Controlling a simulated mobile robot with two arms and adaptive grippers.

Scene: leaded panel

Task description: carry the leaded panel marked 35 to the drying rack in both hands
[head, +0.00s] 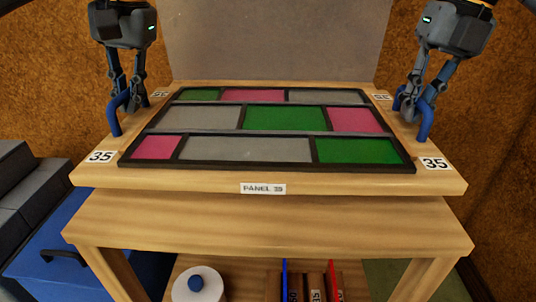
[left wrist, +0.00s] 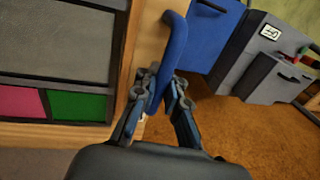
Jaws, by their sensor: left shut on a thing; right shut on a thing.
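The leaded panel (head: 285,119) has green, pink and grey panes in dark strips, on a wooden board (head: 330,180) with 35 tags at its corners. A front label (head: 263,189) reads PANEL and a number hard to read. My left gripper (head: 127,97) is shut on the left blue handle (head: 114,120); the left wrist view also shows this handle (left wrist: 172,52) between the fingers. My right gripper (head: 413,103) is shut on the right blue handle (head: 426,122). The board looks level above the wooden table (head: 270,225); I cannot tell whether it touches it.
A grey upright sheet (head: 275,40) stands behind the board. Grey and blue cabinets (head: 45,205) stand at the left. Under the tabletop are a white round thing with a blue knob (head: 197,284) and numbered upright pieces (head: 312,284). Brown floor (left wrist: 240,135) is open beside the board.

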